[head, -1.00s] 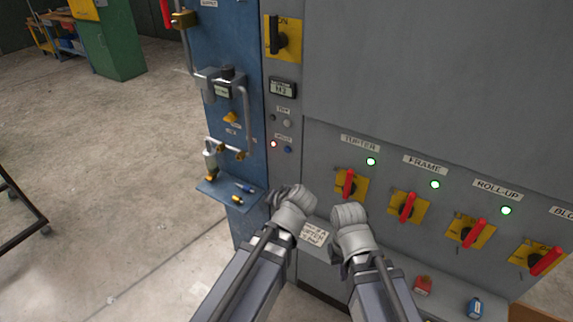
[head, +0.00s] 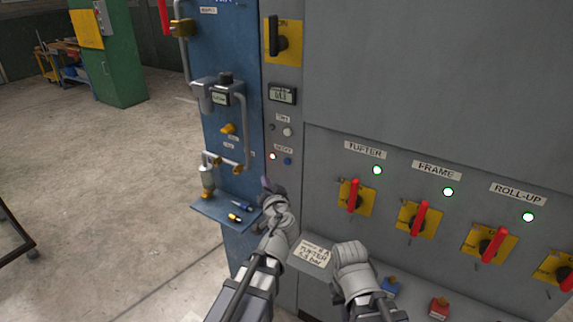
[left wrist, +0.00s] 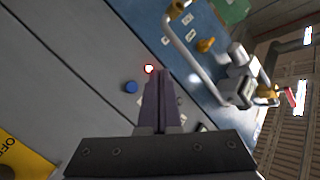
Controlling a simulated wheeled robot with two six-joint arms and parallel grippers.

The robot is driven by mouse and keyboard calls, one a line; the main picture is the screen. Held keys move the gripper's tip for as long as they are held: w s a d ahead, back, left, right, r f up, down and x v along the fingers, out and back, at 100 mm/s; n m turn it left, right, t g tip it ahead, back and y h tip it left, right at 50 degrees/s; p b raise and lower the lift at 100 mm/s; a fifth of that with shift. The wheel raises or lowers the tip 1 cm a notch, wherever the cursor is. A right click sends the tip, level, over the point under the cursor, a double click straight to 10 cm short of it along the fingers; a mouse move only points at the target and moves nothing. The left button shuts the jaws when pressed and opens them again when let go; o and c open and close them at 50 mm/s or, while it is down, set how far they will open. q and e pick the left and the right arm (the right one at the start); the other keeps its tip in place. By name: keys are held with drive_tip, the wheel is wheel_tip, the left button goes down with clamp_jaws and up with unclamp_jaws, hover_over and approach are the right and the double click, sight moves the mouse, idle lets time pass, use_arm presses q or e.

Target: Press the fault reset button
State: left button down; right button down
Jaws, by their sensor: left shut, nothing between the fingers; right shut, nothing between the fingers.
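A small blue button (head: 288,161) sits on the grey panel beside a lit red lamp (head: 272,156), below a small label too blurred to read surely. In the left wrist view the blue button (left wrist: 131,87) is just left of my finger tips and the lit lamp (left wrist: 149,69) is just beyond them. My left gripper (head: 266,185) is shut and empty, pointing up at the panel below the lamp and button; its shut fingers fill the middle of the left wrist view (left wrist: 160,85). I cannot tell its exact gap to the panel. My right gripper (head: 349,252) is shut and empty, lower right.
A blue cabinet (head: 233,135) with pipes and a small shelf (head: 224,211) stands left of the panel. Red-handled switches (head: 354,196) under green lamps line the right. A ledge holds a paper note (head: 312,253) and blue and red padlocks (head: 438,308). Open floor lies left.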

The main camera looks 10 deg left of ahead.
sight(287, 162)
use_arm(q)
drive_tip(key=shift+w, duration=0.15)
drive_tip(key=shift+w+d, duration=0.5)
drive_tip(key=shift+w, duration=0.85)
drive_tip(key=shift+w+d, duration=0.5)
drive_tip(key=shift+w, duration=0.8)
drive_tip(key=shift+w+d, duration=0.5)
drive_tip(key=shift+w, duration=0.85)
drive_tip(key=shift+w, duration=0.1)
drive_tip(key=shift+w+d, duration=0.1)
drive_tip(key=shift+w, duration=0.2)
drive_tip(key=shift+w+d, duration=0.2)
drive_tip(key=shift+w, duration=0.2)
drive_tip(key=shift+s, duration=0.1)
drive_tip(key=shift+s+a, duration=0.3)
drive_tip(key=shift+s, duration=0.4)
drive_tip(key=shift+s, duration=0.15)
